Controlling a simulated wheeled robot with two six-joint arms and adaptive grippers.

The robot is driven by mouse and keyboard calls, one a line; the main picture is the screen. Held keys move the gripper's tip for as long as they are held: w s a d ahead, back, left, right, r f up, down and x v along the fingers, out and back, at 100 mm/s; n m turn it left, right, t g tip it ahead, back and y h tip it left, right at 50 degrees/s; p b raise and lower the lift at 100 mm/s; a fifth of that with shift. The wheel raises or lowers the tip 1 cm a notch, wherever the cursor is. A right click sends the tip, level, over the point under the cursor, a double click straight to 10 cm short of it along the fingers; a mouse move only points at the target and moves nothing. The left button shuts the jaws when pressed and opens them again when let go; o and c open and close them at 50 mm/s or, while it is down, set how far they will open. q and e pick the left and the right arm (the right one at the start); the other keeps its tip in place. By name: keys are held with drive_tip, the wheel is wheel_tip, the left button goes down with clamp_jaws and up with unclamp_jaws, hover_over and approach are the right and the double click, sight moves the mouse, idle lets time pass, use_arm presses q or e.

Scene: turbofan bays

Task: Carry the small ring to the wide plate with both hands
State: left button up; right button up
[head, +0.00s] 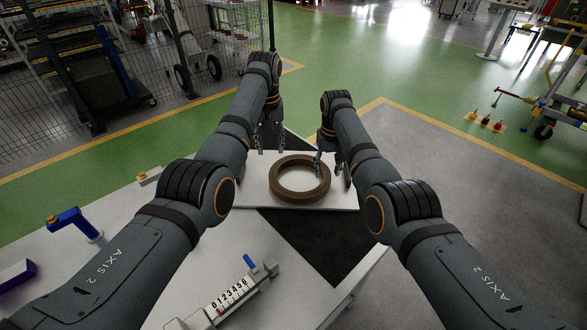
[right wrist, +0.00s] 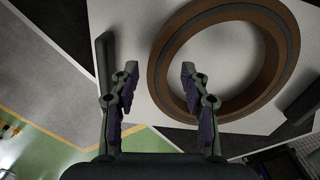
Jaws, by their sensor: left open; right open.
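A brown ring (head: 298,199) lies flat on a pale flat surface (head: 345,201) in the head view. It also shows large in the right wrist view (right wrist: 162,68). My left gripper (head: 270,138) is open and empty behind the ring's far left side. My right gripper (head: 328,158) is open at the ring's far right edge. In the right wrist view its fingers (right wrist: 158,90) stand apart, with part of the ring's band showing between them. I cannot tell whether a finger touches the ring. I cannot tell which surface is the wide plate.
Two dark bars (right wrist: 104,62) flank the ring in the right wrist view. A pale bench holds a numbered scale (head: 232,297), a blue lever piece (head: 72,220) and a purple block (head: 17,274). A wire fence (head: 60,110) stands at back left.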

wheel_tip(320, 180, up, 10)
drive_tip(key=shift+f, duration=0.1)
idle(0.4)
